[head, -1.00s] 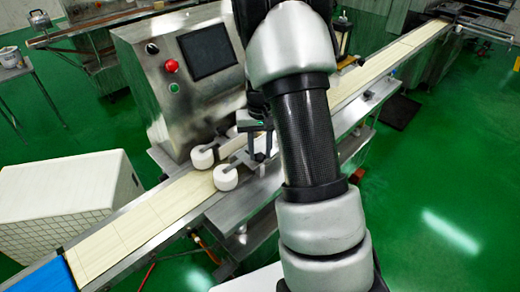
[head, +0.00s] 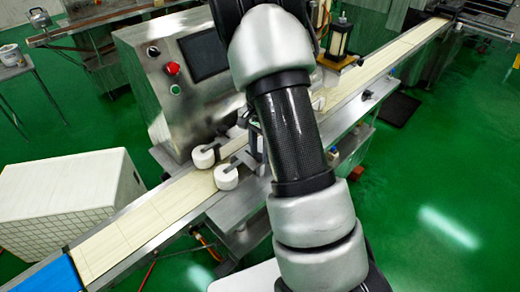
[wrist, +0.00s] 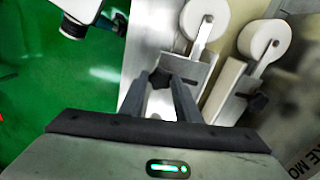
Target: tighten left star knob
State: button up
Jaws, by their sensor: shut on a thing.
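In the wrist view my gripper (wrist: 161,84) is shut on a dark star knob (wrist: 160,76), which shows between its fingertips. This knob sits on the metal bracket of the left white roller (wrist: 205,17). A second dark knob (wrist: 258,103) stands apart to the right, on the bracket of the other white roller (wrist: 264,40). In the head view the near roller (head: 227,177) and the far roller (head: 203,157) show over the belt. My arm mostly hides my gripper and the knobs there.
The pale conveyor belt (head: 160,208) runs diagonally past the steel control cabinet (head: 160,90), which has a red button (head: 172,69). A white crate (head: 65,200) stands at the left. Green floor (head: 430,180) is open at the right.

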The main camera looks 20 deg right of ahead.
jog(key=shift+m, duration=0.4)
jog(key=o, duration=1)
jog(key=shift+o, duration=0.2)
jog(key=shift+r, duration=0.1)
notch_tip(320, 180, up, 17)
jog(key=p, duration=0.1)
jog(key=shift+r, duration=0.15)
